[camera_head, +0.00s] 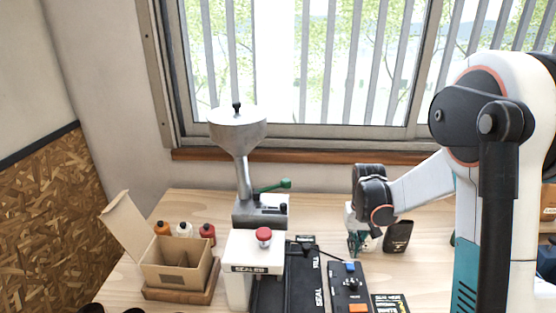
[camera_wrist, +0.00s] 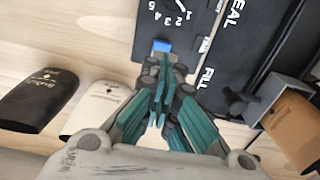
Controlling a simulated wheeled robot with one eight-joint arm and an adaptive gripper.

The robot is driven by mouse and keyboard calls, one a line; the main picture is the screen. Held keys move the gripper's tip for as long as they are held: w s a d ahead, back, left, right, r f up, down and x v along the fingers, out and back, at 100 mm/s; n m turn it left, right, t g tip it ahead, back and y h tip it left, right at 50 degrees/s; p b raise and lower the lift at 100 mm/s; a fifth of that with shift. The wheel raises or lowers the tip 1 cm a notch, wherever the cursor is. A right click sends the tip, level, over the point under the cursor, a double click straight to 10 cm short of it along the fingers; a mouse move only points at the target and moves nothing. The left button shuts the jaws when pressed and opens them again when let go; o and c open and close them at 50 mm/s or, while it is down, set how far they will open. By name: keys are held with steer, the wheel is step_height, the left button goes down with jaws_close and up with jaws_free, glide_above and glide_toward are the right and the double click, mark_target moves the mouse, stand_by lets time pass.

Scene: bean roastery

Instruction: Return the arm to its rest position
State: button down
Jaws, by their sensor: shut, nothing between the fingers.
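My gripper (camera_head: 356,246) hangs over the right part of the wooden table, pointing down, at the end of my bent arm. In the wrist view my gripper (camera_wrist: 160,90) has its teal fingers brought together with nothing between them. A black pouch (camera_head: 397,236) is just right of it in the head view and also shows in the wrist view (camera_wrist: 38,100). A pale pouch (camera_wrist: 98,104) lies beside the fingers in the wrist view, partly covered by my gripper.
A black control box (camera_head: 349,290) with a blue button (camera_head: 350,267) is close to my gripper. The sealer (camera_head: 253,268), a metal hopper machine (camera_head: 238,130) and an open carton (camera_head: 175,270) stand further left. A brown pouch (camera_wrist: 296,130) shows in the wrist view. A window (camera_head: 300,65) is behind.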

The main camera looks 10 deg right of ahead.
steer(key=s+a+r+n+t+b, duration=0.1)
steer(key=s+a+r+t, duration=0.15)
steer(key=s+r, duration=0.3)
steer(key=s+a+r+t+b, duration=0.1)
steer(key=s+a+r, duration=0.3)
steer(key=r, duration=0.3)
steer(key=s+a+r+n+t+b, duration=0.1)
steer(key=s+a, duration=0.4)
steer(key=s, duration=0.7)
steer(key=shift+a+r+t, duration=0.15)
steer(key=shift+r+t, duration=0.45)
steer(key=shift+t, duration=0.75)
